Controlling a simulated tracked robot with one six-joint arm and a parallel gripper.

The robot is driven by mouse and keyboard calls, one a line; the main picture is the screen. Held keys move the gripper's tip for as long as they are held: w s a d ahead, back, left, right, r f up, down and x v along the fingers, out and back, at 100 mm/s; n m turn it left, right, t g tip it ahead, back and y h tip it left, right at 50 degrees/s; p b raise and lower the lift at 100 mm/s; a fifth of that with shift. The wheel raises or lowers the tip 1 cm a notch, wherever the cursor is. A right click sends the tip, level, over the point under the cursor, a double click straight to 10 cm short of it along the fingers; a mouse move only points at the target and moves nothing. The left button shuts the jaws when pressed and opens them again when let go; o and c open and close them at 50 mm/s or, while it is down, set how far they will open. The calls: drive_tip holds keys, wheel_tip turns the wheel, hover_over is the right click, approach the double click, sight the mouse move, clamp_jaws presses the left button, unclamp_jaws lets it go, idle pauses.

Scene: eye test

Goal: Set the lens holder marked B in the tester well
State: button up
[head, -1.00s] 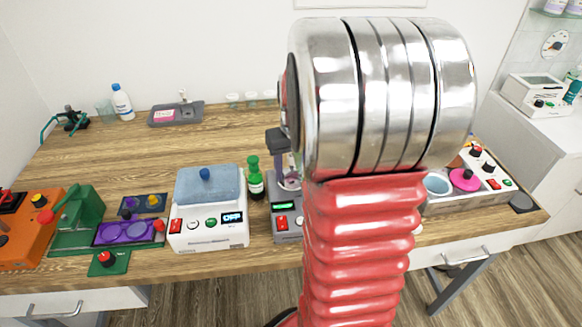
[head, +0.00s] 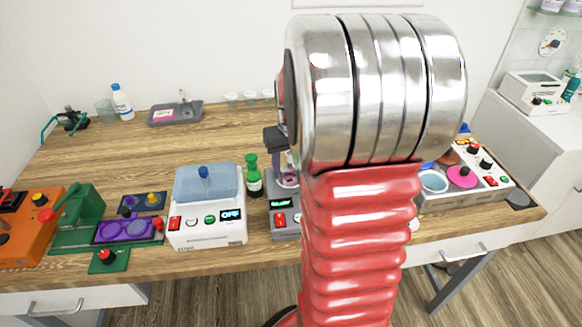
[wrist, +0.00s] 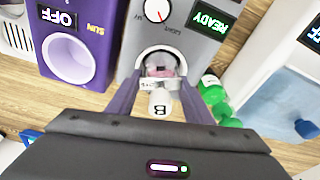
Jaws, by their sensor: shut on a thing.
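The lens holder marked B (wrist: 160,105) shows in the wrist view as a white tab with a black B, between my two purple fingers. My gripper (wrist: 161,79) is shut on it. Beyond it is the round, pale-rimmed opening of a grey device (wrist: 128,52), which has a dial and a green READY display. Something pinkish shows inside this opening. The holder's far end overlaps the opening's near side; I cannot tell whether it is inside or in front.
In the wrist view, a purple device (wrist: 95,50) reading OFF stands left of the grey one. A white machine with a bluish lid (head: 208,183) stands on the wooden bench (head: 110,150). The bench's back left has free room.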

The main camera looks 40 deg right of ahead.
drive_tip(key=shift+s+a+f, duration=0.1)
drive_tip(key=shift+s+f, duration=0.15)
drive_tip(key=shift+f, duration=0.3)
drive_tip(key=shift+s+a+f, duration=0.1)
drive_tip(key=shift+s+f, duration=0.15)
drive_tip(key=shift+f, duration=0.25)
drive_tip(key=o, duration=0.9)
drive_tip(key=shift+d+r, duration=0.1)
drive_tip(key=shift+r, duration=0.1)
drive_tip(key=shift+o, duration=0.5)
drive_tip(key=shift+w+r, duration=0.2)
drive_tip(key=shift+r, duration=2.8)
